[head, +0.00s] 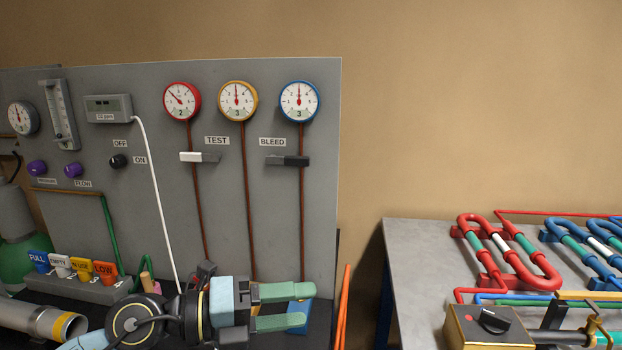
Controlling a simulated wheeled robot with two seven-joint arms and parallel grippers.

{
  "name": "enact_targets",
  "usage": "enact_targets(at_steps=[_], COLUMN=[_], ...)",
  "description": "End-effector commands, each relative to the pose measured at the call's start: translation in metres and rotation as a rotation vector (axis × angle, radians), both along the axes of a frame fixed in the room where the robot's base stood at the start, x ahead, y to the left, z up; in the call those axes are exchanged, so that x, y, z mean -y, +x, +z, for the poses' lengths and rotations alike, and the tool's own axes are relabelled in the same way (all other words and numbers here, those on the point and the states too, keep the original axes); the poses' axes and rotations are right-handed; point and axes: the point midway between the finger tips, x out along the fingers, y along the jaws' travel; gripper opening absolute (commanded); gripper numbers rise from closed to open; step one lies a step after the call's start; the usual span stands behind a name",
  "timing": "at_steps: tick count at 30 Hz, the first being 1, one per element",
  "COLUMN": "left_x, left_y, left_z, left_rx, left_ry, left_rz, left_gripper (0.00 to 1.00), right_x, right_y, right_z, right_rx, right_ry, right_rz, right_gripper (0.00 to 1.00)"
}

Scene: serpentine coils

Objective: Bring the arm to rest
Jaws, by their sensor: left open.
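My left gripper (297,307) shows at the bottom middle of the head view. Its two green fingers point right and stand apart, with nothing seen between them. The left arm comes in from the lower left, in front of the grey panel (225,200) and low over the dark bench. A blue object (297,322) shows behind and below the fingers, partly hidden by them. My right gripper does not show.
The panel carries a red gauge (181,101), a yellow gauge (238,101) and a blue gauge (299,101). A metal cylinder (40,320) lies at lower left. Orange tubes (342,305) stand right of the gripper. A grey table (412,262) with red coils (510,255) is at right.

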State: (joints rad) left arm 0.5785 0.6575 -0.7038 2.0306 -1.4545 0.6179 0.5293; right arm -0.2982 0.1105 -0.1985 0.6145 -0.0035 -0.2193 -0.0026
Motion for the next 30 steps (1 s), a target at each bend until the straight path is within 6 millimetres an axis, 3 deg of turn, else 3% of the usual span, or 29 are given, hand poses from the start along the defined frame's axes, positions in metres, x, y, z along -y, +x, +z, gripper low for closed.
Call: enact_targets(at_steps=[3, 6, 8, 11, 14, 19, 24, 30], left_x=[0.001, -0.019, -0.038, -0.075, -0.114, -0.170, -0.197, -0.199], left_y=[-0.005, 0.004, 0.011, 0.023, 0.029, 0.009, -0.054, -0.136], left_z=[0.034, 0.053, 0.055, 0.042, 0.010, -0.081, -0.175, -0.237], left_rx=[-0.089, -0.189, -0.260, -0.404, -0.571, -0.910, -1.281, -1.622], left_ry=[-0.344, -0.602, -0.740, -0.935, -1.081, -1.198, -1.142, -0.965], left_rz=[0.099, 0.238, 0.342, 0.544, 0.773, 1.198, 1.589, 1.868], left_gripper=[0.67, 0.67, 0.67, 0.67, 0.67, 0.67, 0.67, 0.67], right_x=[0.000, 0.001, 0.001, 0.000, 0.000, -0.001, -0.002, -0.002], right_y=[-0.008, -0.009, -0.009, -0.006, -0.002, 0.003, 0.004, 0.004], right_z=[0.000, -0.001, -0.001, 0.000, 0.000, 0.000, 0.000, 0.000], right_rx=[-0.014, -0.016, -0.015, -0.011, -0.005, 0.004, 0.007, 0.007], right_ry=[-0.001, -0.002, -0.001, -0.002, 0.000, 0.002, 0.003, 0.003], right_rz=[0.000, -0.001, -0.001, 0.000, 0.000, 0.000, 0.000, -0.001], right_gripper=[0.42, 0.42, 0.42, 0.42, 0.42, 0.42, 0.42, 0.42])
